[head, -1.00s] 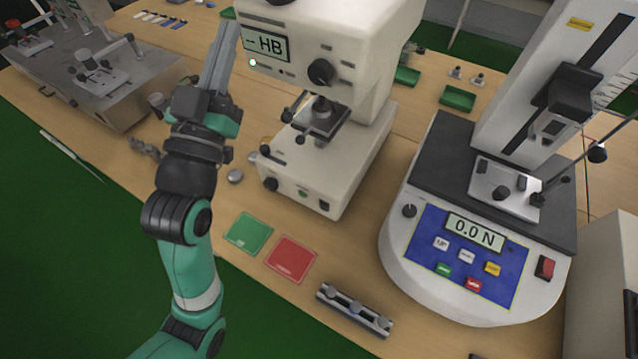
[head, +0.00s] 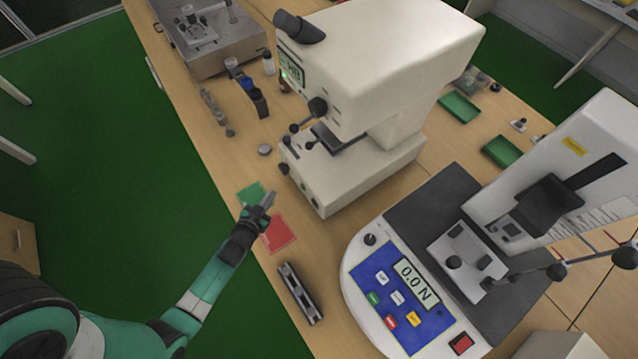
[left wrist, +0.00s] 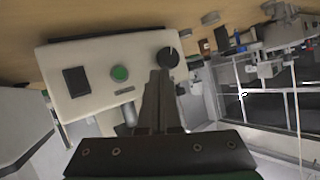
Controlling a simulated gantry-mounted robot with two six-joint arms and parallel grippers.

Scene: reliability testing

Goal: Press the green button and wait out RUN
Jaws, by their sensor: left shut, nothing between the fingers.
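My left gripper (head: 268,199) is shut and empty, in front of the white hardness tester (head: 335,185), over the edge between a green mat and a red mat. In the left wrist view the closed fingers (left wrist: 159,82) point toward the tester's front panel. There a round green button (left wrist: 120,73) sits left of the fingers, between a black square (left wrist: 76,81) and a black knob (left wrist: 168,57). Contact with the panel cannot be made out. Another green button (head: 374,298) is on the blue panel of the force tester, whose display (head: 412,280) reads 0.0 N. My right gripper is not in view.
The green mat (head: 249,192) and red mat (head: 279,235) lie at the table's front edge. A metal bar fixture (head: 299,294) lies nearer me. Small bottles and parts stand left of the hardness tester (head: 400,60). Green trays (head: 459,107) are behind it.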

